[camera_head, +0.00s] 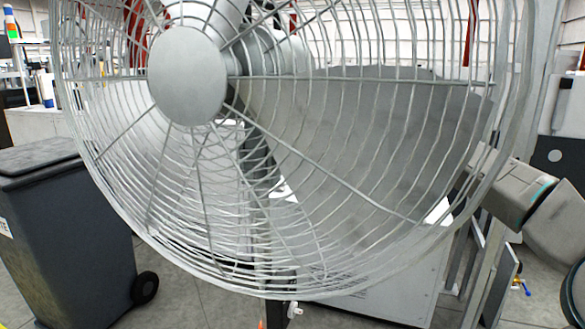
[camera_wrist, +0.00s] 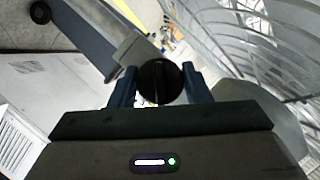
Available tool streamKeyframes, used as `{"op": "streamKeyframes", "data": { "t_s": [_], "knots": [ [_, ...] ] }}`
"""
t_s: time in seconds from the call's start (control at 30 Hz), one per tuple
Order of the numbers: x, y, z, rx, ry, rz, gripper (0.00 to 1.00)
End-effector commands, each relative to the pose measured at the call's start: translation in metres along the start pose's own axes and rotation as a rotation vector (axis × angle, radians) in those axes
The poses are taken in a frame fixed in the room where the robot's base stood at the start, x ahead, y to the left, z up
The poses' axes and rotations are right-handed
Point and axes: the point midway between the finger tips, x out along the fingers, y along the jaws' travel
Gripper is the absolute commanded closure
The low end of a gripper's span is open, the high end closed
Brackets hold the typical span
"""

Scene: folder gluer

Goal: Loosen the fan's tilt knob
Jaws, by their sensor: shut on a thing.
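The big grey fan (camera_head: 187,75) fills the head view, its round wire cage facing me. In the wrist view its cage (camera_wrist: 255,40) runs down the right side. The tilt knob (camera_wrist: 160,82), round and black with a raised bar across its face, sits between the two blue fingers of my gripper (camera_wrist: 160,88). My gripper is shut on the knob, one finger on each side. A grey bracket (camera_wrist: 133,55) shows just behind the knob. The knob and my gripper are hidden behind the fan in the head view.
A dark wheeled bin (camera_head: 65,235) stands at the left. A white cabinet (camera_head: 385,280) stands behind the fan. My arm reaches in from the right, close to the cage's edge. Grey floor (camera_head: 185,300) is open between the bin and the fan stand.

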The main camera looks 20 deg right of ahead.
Motion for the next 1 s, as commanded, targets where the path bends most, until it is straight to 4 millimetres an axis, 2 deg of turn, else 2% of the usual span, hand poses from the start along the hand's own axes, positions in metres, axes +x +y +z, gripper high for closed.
{"op": "streamKeyframes", "data": {
  "t_s": [0.5,1.0],
  "knots": [
    [-0.0002,0.0001,0.0003,-0.398,0.004,0.167,0.79],
    [-0.0007,-0.0014,-0.0011,-0.542,0.005,0.225,0.79]
  ]
}}
